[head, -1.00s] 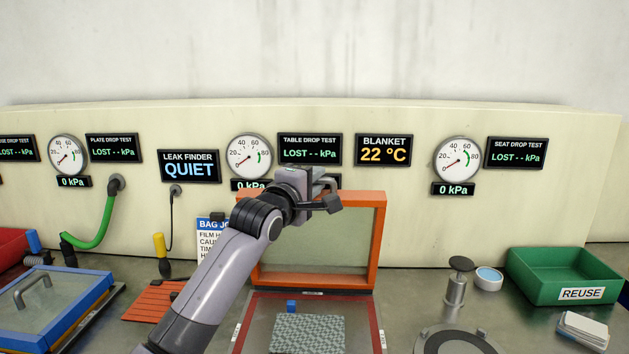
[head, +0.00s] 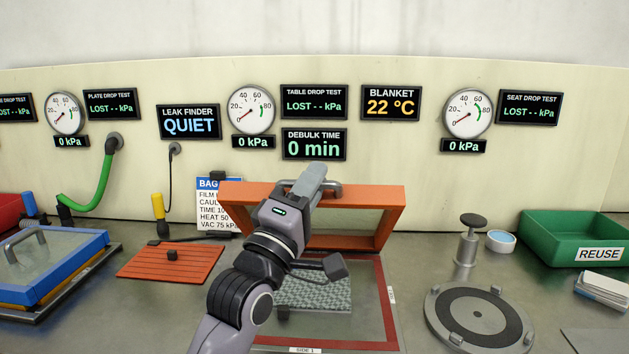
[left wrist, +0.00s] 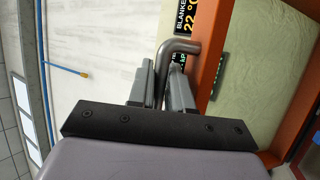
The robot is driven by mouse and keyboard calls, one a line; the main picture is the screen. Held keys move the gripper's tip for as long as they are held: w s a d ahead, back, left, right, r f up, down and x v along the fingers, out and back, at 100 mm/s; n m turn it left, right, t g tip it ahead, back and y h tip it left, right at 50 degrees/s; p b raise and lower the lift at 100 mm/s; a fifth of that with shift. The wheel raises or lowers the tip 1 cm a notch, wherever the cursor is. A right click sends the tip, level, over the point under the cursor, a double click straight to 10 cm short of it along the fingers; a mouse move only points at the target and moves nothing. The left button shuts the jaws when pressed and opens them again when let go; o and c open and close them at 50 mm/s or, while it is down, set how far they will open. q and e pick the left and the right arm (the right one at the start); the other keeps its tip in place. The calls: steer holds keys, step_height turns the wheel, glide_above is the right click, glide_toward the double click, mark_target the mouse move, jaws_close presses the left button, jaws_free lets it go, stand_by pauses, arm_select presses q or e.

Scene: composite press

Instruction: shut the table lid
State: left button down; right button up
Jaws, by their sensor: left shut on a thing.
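The table lid (head: 375,196) is an orange frame with a clear pane, hinged at the back of the table (head: 392,325). It stands raised, its top bar tipped forward towards me. My left gripper (head: 312,184) is shut on the grey bar handle (head: 334,187) on the lid's top bar. In the left wrist view the fingers (left wrist: 166,82) close around the handle (left wrist: 183,44), beside the orange frame (left wrist: 209,50). The table has a red border, and a grey woven sheet (head: 325,291) lies on it, partly hidden by my arm. My right gripper is not in view.
A blue-framed lid (head: 60,285) with a handle lies at the left, beside an orange slatted mat (head: 172,262). A round grey plate (head: 478,316), a plunger (head: 467,240) and a green REUSE bin (head: 573,239) stand at the right. The gauge wall (head: 415,140) is behind.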

arm_select(q)
steer(key=shift+s+f+m+h+b, duration=0.3)
steer(key=shift+s+f+h+b, duration=0.15)
steer(key=shift+s+f, duration=0.25)
steer(key=c, duration=1.4)
jaws_free()
steer(key=v, duration=0.7)
steer(key=shift+b, duration=0.4)
